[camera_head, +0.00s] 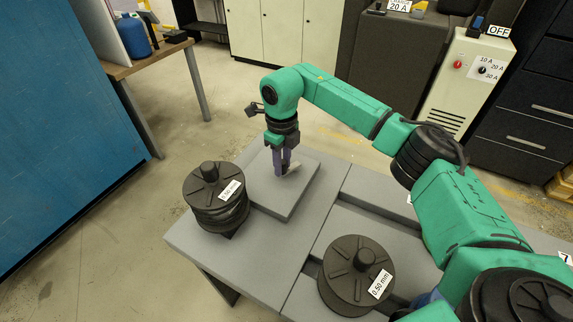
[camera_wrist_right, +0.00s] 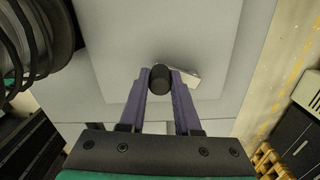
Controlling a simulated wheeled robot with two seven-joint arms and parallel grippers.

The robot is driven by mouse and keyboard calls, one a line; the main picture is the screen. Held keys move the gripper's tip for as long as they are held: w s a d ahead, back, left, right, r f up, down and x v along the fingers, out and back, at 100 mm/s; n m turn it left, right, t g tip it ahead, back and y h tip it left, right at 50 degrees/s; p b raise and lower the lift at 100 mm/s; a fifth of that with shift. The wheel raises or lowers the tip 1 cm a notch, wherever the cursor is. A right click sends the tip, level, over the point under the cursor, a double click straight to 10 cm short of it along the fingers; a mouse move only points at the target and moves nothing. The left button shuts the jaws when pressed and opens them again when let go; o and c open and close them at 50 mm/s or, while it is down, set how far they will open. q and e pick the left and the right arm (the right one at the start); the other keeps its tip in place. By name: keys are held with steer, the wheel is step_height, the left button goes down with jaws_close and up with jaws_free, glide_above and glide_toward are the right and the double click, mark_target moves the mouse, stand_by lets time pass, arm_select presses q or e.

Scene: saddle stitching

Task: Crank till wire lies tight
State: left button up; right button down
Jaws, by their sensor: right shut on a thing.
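My right gripper (camera_head: 282,171) reaches down over a raised grey block (camera_head: 292,203) on the table. In the right wrist view its purple fingers (camera_wrist_right: 160,88) are closed around a dark round knob (camera_wrist_right: 159,77), which looks like the crank's handle. A short light metal bar (camera_wrist_right: 188,77) runs to the right from behind the knob; it also shows beside the fingertips in the head view (camera_head: 294,168). I cannot make out the wire in either view. My left gripper is not in view.
A dark spool (camera_head: 209,172) with a label stands left of the block. Another spool (camera_head: 349,286) labelled 0.50 mm sits at the front. The grey table (camera_head: 196,249) has bare room at its left front. A blue panel (camera_head: 60,120) stands at the left, apart from the table.

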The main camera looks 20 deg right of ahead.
steer(key=m, duration=0.1)
steer(key=w+m, duration=0.1)
steer(key=m, duration=0.1)
steer(key=shift+w+a+r, duration=0.15)
steer(key=shift+w, duration=0.05)
steer(key=m, duration=0.1)
steer(key=w+m, duration=0.1)
steer(key=m, duration=0.1)
steer(key=shift+w+m+p, duration=0.3)
steer(key=shift+p, duration=0.05)
steer(key=w+m, duration=0.1)
steer(key=m, duration=0.1)
steer(key=d+m, duration=0.1)
steer(key=m, duration=0.1)
steer(key=shift+w+p, duration=0.35)
steer(key=shift+p, duration=0.05)
steer(key=shift+w+d+m, duration=0.2)
steer(key=shift+m, duration=0.5)
steer(key=shift+w+d+m, duration=0.15)
steer(key=shift+w+m, duration=0.05)
steer(key=shift+m, duration=0.5)
steer(key=c, duration=0.6)
jaws_free()
step_height(320, 180, up, 14)
steer(key=shift+r+b, duration=0.25)
steer(key=shift+b, duration=0.15)
